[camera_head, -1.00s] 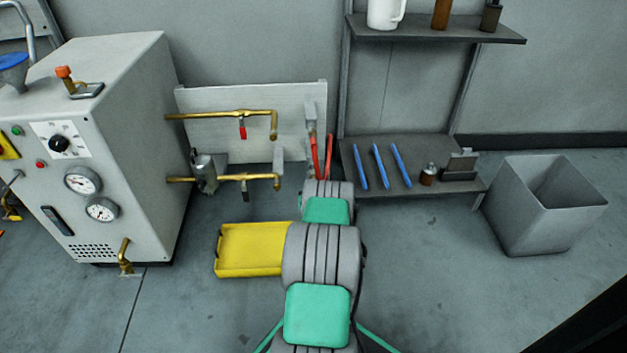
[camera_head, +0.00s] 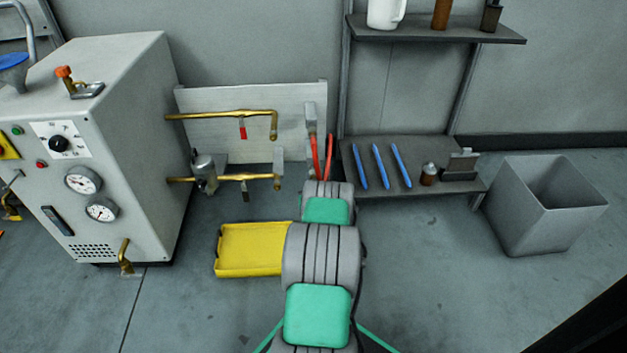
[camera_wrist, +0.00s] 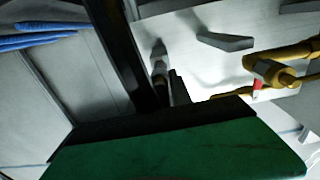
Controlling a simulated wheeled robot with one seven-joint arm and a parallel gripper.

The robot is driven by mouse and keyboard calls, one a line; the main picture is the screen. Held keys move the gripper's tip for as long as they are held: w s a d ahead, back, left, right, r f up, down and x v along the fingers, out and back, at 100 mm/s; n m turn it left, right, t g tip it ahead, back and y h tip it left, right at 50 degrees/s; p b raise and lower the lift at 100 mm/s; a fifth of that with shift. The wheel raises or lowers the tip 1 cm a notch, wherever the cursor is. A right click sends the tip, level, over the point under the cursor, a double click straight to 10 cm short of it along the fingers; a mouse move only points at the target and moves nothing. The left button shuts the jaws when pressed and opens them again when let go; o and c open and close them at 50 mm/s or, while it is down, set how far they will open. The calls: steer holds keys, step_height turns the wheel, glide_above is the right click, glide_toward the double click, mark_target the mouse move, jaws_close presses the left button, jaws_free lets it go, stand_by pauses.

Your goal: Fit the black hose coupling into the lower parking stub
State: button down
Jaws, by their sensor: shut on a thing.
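My gripper (camera_wrist: 178,98) shows only in part, as a green body with a dark front edge, low in the wrist view. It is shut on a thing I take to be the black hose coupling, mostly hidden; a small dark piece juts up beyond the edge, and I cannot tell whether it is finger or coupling. In the head view my own arm hides gripper and coupling. A pale board (camera_head: 215,140) carries two grey projecting pieces, an upper one (camera_head: 310,115) and a lower one (camera_head: 279,160). I cannot tell which is the lower parking stub.
Brass pipes (camera_head: 225,115) with valves run from the grey machine (camera_head: 110,130) along the board. Red hoses (camera_head: 329,150) hang at its right end. A shelf post (camera_wrist: 125,50) stands close in the wrist view. A yellow tray (camera_head: 250,250) and grey bin (camera_head: 540,215) stand on the floor.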

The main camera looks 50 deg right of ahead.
steer(key=shift+x, duration=1.2)
steer(key=c, duration=1.1)
jaws_free()
steer(key=shift+s, duration=0.1)
steer(key=p+v, duration=0.2)
steer(key=v, duration=0.5)
steer(key=shift+s+a+p, duration=0.15)
steer(key=shift+a+p, duration=0.1)
steer(key=shift+p, duration=0.15)
